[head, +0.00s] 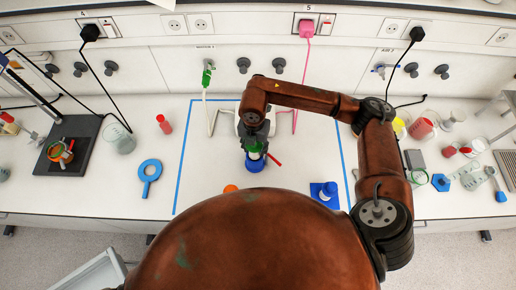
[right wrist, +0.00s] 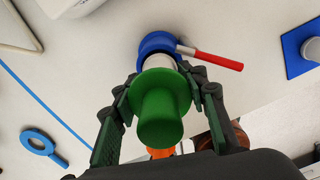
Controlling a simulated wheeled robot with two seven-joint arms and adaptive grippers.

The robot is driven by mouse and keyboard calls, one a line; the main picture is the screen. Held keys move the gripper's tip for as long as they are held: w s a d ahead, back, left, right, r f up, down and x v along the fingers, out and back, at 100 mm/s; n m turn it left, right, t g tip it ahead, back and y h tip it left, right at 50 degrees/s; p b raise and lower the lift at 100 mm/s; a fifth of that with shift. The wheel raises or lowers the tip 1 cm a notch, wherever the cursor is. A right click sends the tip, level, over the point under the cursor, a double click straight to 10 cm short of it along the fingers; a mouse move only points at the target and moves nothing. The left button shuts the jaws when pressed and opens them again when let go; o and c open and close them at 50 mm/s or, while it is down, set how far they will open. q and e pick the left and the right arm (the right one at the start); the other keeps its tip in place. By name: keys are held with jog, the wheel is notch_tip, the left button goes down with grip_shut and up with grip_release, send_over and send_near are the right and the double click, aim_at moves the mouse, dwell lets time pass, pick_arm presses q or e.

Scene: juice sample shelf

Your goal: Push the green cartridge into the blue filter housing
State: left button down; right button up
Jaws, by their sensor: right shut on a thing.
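The green cartridge (right wrist: 163,115) has a wide rim and a white lower part (right wrist: 158,62). My right gripper (head: 255,143) is shut on it, with one finger on each side of the green rim in the right wrist view (right wrist: 160,92). The blue filter housing (head: 255,165) stands on the bench below the gripper, and it also shows in the right wrist view (right wrist: 152,42). The white part lines up with the housing's mouth; how deep it sits is hidden. A red handle (right wrist: 218,60) sticks out from the housing's side. My left gripper is not in view.
Blue tape (head: 178,182) marks a work area on the white bench. A blue square base with a blue-and-white piece (head: 326,192) stands to the right. An orange thing (head: 230,188) lies near the front. A blue ring tool (head: 149,172) and a red bottle (head: 163,123) lie left of the tape.

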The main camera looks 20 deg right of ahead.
jog(key=o, duration=1.3)
jog(key=shift+o, duration=0.2)
notch_tip(320, 180, up, 12)
jog(key=shift+r, duration=0.1)
